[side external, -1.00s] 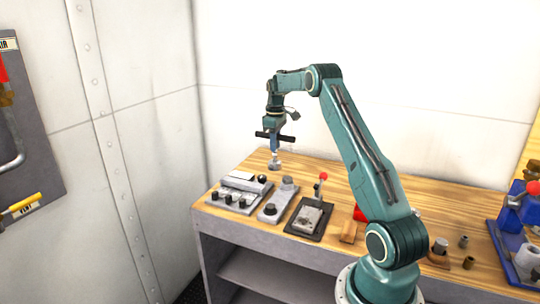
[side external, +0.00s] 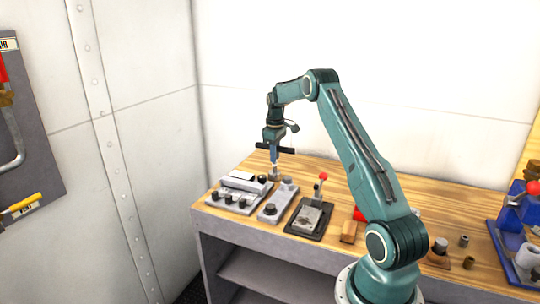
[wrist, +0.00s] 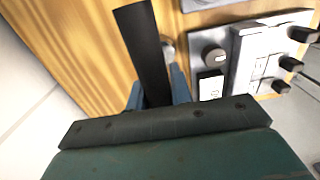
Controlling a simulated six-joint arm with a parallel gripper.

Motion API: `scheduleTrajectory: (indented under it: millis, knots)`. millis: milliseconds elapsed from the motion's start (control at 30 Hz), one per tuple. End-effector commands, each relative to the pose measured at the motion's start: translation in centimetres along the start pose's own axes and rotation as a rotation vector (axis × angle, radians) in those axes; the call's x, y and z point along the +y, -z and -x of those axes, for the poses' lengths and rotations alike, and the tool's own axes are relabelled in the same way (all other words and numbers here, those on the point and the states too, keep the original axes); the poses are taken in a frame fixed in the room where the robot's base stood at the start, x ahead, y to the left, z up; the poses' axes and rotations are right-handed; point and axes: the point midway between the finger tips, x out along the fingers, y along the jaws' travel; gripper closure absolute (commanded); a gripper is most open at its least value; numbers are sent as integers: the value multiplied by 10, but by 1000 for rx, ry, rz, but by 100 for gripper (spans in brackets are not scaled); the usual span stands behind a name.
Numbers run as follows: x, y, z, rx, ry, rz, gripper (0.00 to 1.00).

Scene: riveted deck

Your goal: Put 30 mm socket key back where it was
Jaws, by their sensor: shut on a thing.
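My gripper (side external: 274,157) points down over the back left of the workbench. In the wrist view its blue fingers (wrist: 158,88) are shut on the 30 mm socket key, gripping the black bar handle (wrist: 146,40) between them. A grey metal part (wrist: 168,46), apparently the key's socket end, shows partly behind the handle. In the side view the key's pale lower end (side external: 274,171) is upright and very low, beside the grey panels. I cannot tell whether it touches the wood or stands in a holder.
A grey panel with black knobs (side external: 232,194) and a narrow knob panel (side external: 272,208) stand close in front of the key. A dark base with a red-tipped lever (side external: 309,214) is further right. Bare wood (wrist: 70,50) lies beside the key; the wall is behind.

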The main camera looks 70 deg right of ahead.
Motion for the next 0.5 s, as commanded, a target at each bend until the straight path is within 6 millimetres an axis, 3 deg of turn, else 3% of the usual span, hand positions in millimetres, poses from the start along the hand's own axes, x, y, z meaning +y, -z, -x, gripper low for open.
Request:
scheduleTrajectory:
  millis: [33,133,500]
  knots:
    - [0,0,-1,0,0,0,77]
    - [0,0,-1,0,0,0,57]
    - [0,0,1,0,0,0,57]
